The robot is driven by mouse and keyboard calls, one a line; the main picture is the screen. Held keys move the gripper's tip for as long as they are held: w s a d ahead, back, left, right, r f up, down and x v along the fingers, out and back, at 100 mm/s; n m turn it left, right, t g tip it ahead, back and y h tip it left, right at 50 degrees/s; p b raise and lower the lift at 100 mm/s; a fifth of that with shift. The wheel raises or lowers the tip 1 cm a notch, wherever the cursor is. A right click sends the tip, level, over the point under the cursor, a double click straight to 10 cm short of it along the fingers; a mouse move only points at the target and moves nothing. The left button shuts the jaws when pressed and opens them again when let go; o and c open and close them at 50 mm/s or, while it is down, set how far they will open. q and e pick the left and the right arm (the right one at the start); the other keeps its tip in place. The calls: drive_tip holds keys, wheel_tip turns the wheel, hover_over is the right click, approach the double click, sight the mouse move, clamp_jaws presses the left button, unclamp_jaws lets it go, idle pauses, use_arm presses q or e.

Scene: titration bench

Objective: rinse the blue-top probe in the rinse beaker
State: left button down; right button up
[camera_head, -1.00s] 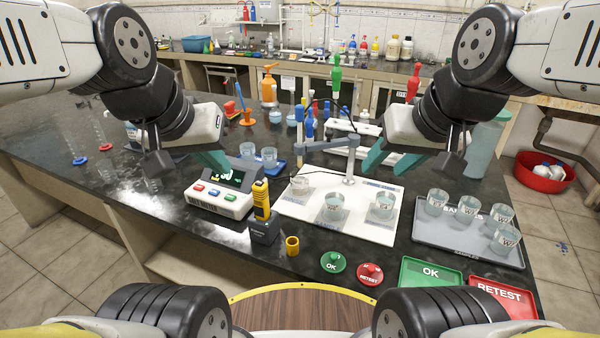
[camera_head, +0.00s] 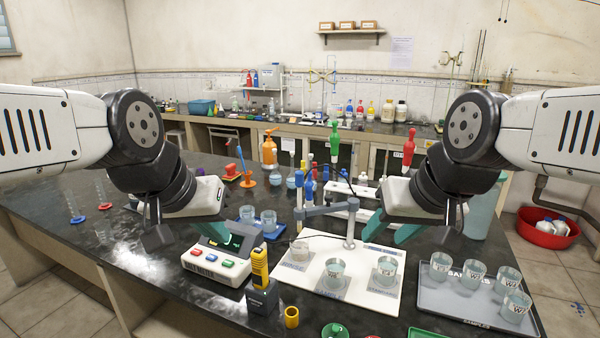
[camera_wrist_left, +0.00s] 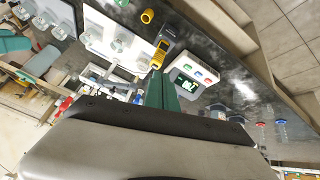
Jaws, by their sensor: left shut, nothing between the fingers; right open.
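The blue-top probe (camera_head: 309,193) appears to be the upright blue piece at the left end of the grey stand arm (camera_head: 327,208); its lower part is hard to make out. My left gripper (camera_head: 224,235) has teal fingers, shut and empty, above the display box and left of the rinse beaker. Its fingers also show in the left wrist view (camera_wrist_left: 162,93). My right gripper (camera_head: 405,232) is open and empty, right of the stand, above the mat's rear right.
Two labelled beakers stand on the mat's front. The display box (camera_head: 218,265) and yellow handheld meter (camera_head: 260,268) are left of it. A grey tray (camera_head: 455,300) holds several sample beakers at right. Coloured-top tools and racks crowd behind the stand. The bench's left side is mostly clear.

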use_arm(q)
drive_tip(key=c, duration=1.8)
unclamp_jaws()
drive_tip(key=shift+c, duration=0.2)
drive_tip(key=o, duration=0.6)
drive_tip(key=shift+m, duration=0.5)
drive_tip(key=w+r, duration=0.2)
drive_tip(key=w, duration=0.1)
drive_tip(key=w+d+r, duration=0.1)
drive_tip(key=w, duration=0.1)
drive_tip(key=r+m+g, duration=0.2)
drive_tip(key=m, duration=0.2)
hover_over(299, 171)
drive_tip(key=s+a, duration=0.1)
drive_tip(key=s, duration=0.2)
drive_tip(key=x, duration=0.8)
drive_tip(key=shift+w+a+f, duration=0.1)
drive_tip(key=shift+a, duration=0.1)
clamp_jaws()
